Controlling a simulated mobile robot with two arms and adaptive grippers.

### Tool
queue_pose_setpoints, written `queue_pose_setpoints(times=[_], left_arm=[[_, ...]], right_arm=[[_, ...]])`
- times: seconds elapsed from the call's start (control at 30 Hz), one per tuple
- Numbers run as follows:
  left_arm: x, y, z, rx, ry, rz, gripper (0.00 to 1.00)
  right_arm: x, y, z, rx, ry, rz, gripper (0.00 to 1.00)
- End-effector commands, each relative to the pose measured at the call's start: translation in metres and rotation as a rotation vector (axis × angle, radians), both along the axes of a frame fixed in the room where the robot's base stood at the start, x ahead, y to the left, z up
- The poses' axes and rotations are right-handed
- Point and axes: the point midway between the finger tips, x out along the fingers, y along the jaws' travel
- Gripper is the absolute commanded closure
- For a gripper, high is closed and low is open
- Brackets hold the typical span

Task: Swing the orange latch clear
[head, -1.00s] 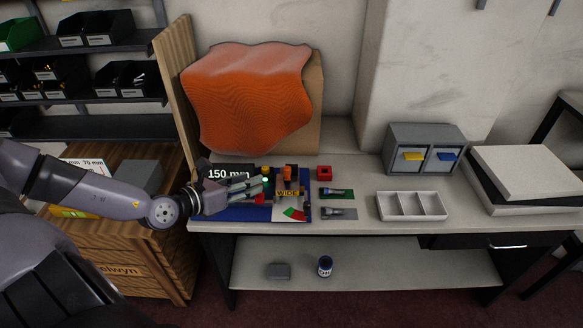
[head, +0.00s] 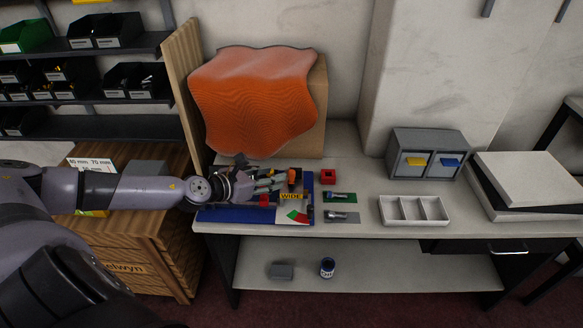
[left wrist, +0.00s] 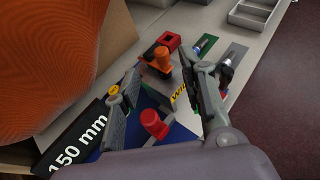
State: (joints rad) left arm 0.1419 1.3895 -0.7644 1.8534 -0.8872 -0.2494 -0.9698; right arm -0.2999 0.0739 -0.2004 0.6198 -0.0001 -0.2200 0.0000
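The orange latch (head: 292,176) stands upright near the back of a blue board (head: 228,215) on the table. In the left wrist view the latch (left wrist: 160,60) is an orange post with a thick head, beyond and between my fingertips. My left gripper (head: 280,181) reaches in from the left over the board. Its fingers (left wrist: 165,78) are spread in the left wrist view, with nothing between them that I can see held. Whether a finger touches the latch I cannot tell. In the head view the hand covers part of the board. My right gripper is not in view.
A red knob (left wrist: 154,124) stands on the board below the fingers. A "WIDE" label (head: 291,197) lies beside the latch. A red block (head: 328,177) and two tiles with bolts lie to the right. A large orange wavy sheet (head: 252,102) rises behind. A divided tray (head: 413,222) stands further right.

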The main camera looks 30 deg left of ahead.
Motion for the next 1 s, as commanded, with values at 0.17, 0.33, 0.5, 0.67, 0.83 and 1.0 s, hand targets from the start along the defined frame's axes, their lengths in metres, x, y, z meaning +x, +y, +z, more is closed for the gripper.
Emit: queue_pose_setpoints(times=[0.17, 0.33, 0.5, 0.67, 0.83, 1.0], left_arm=[[0.027, -0.007, -0.006, -0.005, -0.003, 0.001, 0.62], [0.052, -0.014, -0.019, -0.004, -0.002, 0.000, 0.62], [0.070, -0.017, -0.029, -0.001, -0.001, 0.000, 0.62], [0.078, -0.019, -0.033, 0.000, 0.000, -0.001, 0.62], [0.079, -0.019, -0.034, 0.001, 0.001, -0.001, 0.62], [0.079, -0.019, -0.034, 0.000, 0.001, -0.001, 0.65]], right_arm=[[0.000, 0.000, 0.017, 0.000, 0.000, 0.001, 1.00], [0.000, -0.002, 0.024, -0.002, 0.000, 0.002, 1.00], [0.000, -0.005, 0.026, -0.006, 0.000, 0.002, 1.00], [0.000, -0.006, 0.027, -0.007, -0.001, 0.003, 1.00], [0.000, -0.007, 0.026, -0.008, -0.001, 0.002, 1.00], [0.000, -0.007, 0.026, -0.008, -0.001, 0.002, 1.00]])
